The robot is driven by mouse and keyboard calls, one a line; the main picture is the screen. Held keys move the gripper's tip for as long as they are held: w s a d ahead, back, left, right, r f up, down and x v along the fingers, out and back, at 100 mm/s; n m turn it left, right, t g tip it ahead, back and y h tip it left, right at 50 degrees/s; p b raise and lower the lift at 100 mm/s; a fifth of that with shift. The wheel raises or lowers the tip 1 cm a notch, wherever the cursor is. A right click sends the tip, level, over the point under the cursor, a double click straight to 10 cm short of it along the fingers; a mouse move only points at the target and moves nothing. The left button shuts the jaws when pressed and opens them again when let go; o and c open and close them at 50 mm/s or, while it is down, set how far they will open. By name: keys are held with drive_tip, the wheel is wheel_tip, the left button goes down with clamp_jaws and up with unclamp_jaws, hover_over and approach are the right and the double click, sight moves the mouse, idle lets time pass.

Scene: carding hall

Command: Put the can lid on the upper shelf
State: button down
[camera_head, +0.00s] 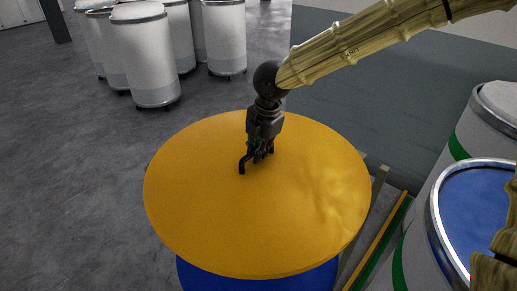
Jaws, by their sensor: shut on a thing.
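The can lid (255,225) is a large round yellow disc in the middle of the head view, seen from above. My gripper (256,160) points down at the upper middle of the disc and is shut on it. The fingers are dark and small, and the exact place of the grip is hard to make out. I cannot make out the upper shelf in this view.
A blue surface (255,281) shows from under the disc's near edge. Close on the right stands a white can with a green band and a blue top (480,215). Green and yellow strips (383,240) run beside it. Several white cans (150,60) stand at the back left. The grey floor on the left is clear.

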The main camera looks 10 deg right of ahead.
sight(264, 165)
drive_tip(key=shift+f, duration=0.55)
drive_tip(key=c, duration=1.5)
unclamp_jaws()
drive_tip(key=r, duration=0.4)
drive_tip(key=s+d+r+b, duration=0.1)
drive_tip(key=r, duration=0.3)
drive_tip(key=s+r+b, duration=0.1)
drive_tip(key=r, duration=0.4)
drive_tip(key=shift+d, duration=0.15)
